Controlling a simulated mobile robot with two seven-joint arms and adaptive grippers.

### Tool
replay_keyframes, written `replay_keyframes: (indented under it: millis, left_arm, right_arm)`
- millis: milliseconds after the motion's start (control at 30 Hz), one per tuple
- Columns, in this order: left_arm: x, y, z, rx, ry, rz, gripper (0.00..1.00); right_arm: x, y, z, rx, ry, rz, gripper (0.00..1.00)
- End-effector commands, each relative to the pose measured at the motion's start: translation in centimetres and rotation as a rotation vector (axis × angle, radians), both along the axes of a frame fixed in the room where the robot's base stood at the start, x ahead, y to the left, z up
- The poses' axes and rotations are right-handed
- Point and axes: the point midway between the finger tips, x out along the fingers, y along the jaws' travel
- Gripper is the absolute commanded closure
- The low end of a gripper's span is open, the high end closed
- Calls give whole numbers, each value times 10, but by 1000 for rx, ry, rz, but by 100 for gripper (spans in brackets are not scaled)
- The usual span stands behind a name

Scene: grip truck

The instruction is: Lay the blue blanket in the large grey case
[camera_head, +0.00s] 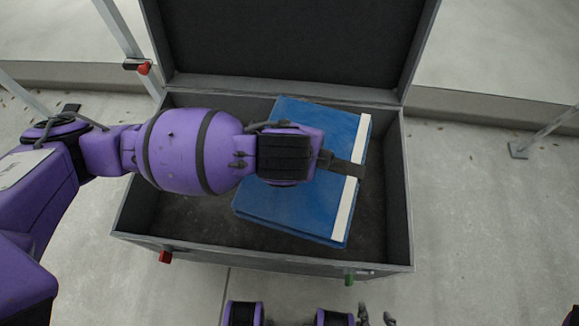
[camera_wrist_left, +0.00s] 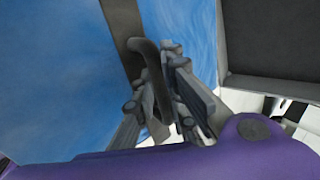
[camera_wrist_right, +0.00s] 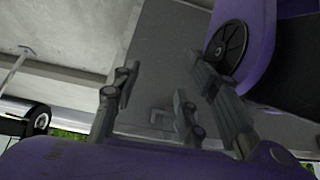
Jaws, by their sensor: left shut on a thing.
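The blue blanket (camera_head: 295,205) is a folded rectangular bundle with a white edge stripe and a dark strap. It is over the opening of the large grey case (camera_head: 260,260), turned slightly; I cannot tell whether it touches the floor inside. The case's lid stands open at the back. My left gripper (camera_head: 326,162), reaching across from the left, is shut on the blanket at its strap; the strap also shows between its fingers in the left wrist view (camera_wrist_left: 162,88). My right gripper (camera_head: 376,317) is low in front of the case, with its fingers apart and empty in the right wrist view (camera_wrist_right: 155,98).
The case has a red latch (camera_head: 165,257) and a green latch (camera_head: 349,279) on its front. Metal posts stand at the back left and at the right (camera_head: 518,150). The concrete floor (camera_head: 480,220) right of the case is clear.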

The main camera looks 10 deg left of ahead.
Motion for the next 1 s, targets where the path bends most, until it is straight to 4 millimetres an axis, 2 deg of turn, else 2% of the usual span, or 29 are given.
replay_keyframes:
  millis: [33,267,500,700,833,1000]
  left_arm:
    - [2,3,1,-3,3,-45,100]
    - [15,18,-3,-4,2,-289,100]
    - [25,58,-12,-1,2,-470,100]
    - [27,86,-18,1,-1,-554,100]
    - [27,94,-23,1,-1,-578,100]
    - [26,95,-51,-1,2,-584,100]
  right_arm:
    - [0,0,8,-1,-3,0,60]
    - [3,0,26,-2,-14,3,60]
    - [8,1,43,-2,-27,6,60]
    - [9,2,48,-2,-29,8,60]
    - [9,3,49,-2,-30,8,60]
    - [8,4,45,-1,-27,7,60]
